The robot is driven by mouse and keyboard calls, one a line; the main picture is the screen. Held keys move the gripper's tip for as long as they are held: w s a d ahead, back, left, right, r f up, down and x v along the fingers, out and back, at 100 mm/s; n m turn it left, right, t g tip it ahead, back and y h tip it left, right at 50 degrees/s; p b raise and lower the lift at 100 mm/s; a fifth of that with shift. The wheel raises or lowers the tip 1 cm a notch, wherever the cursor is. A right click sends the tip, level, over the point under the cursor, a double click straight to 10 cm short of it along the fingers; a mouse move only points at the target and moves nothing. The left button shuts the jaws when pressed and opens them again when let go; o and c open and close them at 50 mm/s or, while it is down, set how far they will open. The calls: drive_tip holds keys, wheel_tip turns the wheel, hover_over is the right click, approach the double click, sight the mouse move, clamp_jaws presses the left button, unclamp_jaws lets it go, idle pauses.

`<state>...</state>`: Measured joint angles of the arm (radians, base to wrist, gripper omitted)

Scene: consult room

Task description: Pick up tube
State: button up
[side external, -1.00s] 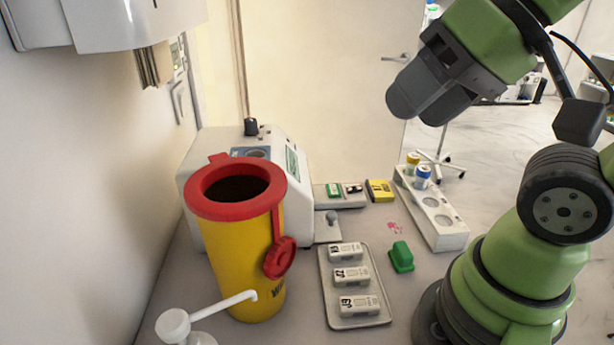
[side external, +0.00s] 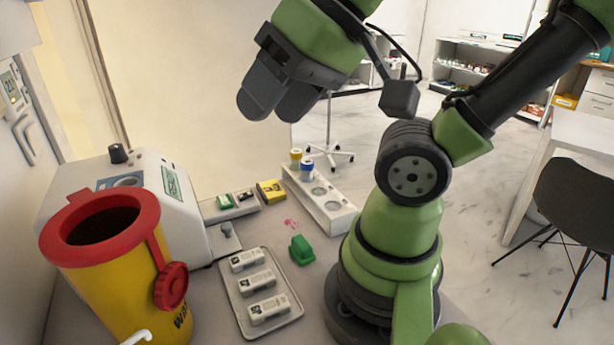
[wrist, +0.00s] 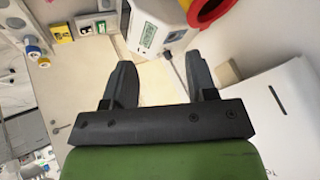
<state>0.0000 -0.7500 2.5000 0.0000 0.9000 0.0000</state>
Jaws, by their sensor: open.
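Two capped tubes stand upright in the far end of a white rack (side external: 335,210), one yellow-capped tube (side external: 296,156) and one blue-capped tube (side external: 307,167). In the wrist view the blue-capped tube (wrist: 33,50) and the yellow-capped tube (wrist: 43,62) are near the left edge. My gripper (side external: 271,112) is high above the bench, apart from the rack and tubes. In the wrist view my gripper (wrist: 160,75) has its dark fingers spread with nothing between them. The tubes' lower parts are hidden in the rack.
A yellow sharps bin (side external: 120,290) with a red rim stands at front left, before a white machine (side external: 140,190). A grey tray (side external: 287,325) of white labelled cases and a green object (side external: 301,250) are near the rack. A yellow box (side external: 271,191) lies behind.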

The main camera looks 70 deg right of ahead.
drive_tip(key=shift+c, duration=0.4)
drive_tip(key=w+d+f+n+g+h, duration=0.1)
drive_tip(key=w+d+g+h, duration=0.1)
drive_tip(key=w+d, duration=0.5)
drive_tip(key=n+g, duration=0.5)
hover_over(308, 162)
wheel_tip(308, 162, down, 15)
drive_tip(key=shift+d+r, duration=0.15)
wheel_tip(308, 162, down, 4)
drive_tip(key=shift+d+f, duration=0.1)
drive_tip(key=shift+f, duration=0.1)
drive_tip(key=f, duration=0.5)
drive_tip(key=shift+a+f, duration=0.2)
drive_tip(key=shift+f, duration=0.2)
